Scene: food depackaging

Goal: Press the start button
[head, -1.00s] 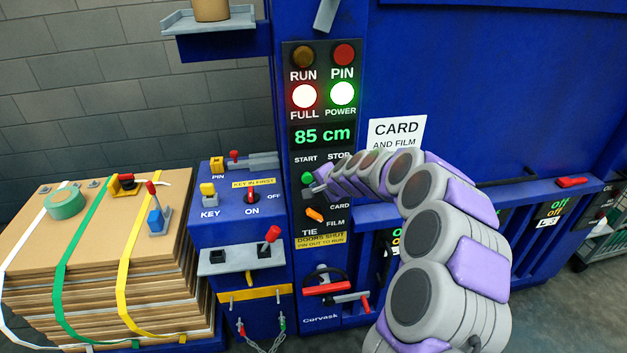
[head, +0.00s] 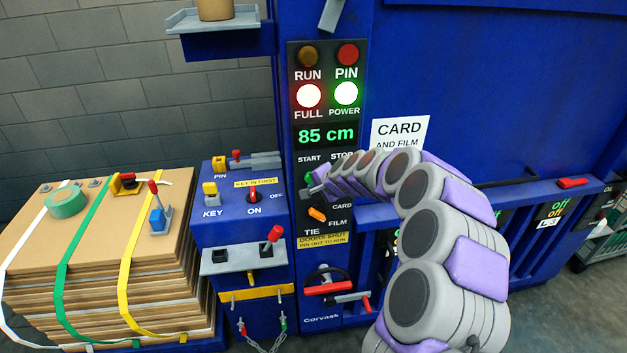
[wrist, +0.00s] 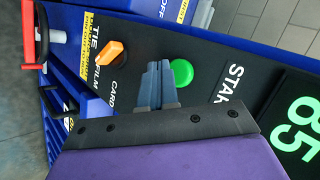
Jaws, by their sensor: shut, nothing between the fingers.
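The green start button (wrist: 182,73) is on the black control panel (wrist: 225,60), beside the START label, in the wrist view. In the head view the button (head: 309,177) shows only in part, just beyond my gripper (head: 316,188). My gripper's fingers are closed together with nothing between them. In the wrist view the fingertips of my gripper (wrist: 160,66) appear right beside the button, on its side toward the orange selector. I cannot tell whether they touch the button or the panel.
The orange card/film selector (wrist: 109,52) is close to my fingers. A key box (head: 240,200) and a strapped cardboard bale (head: 100,260) stand at left.

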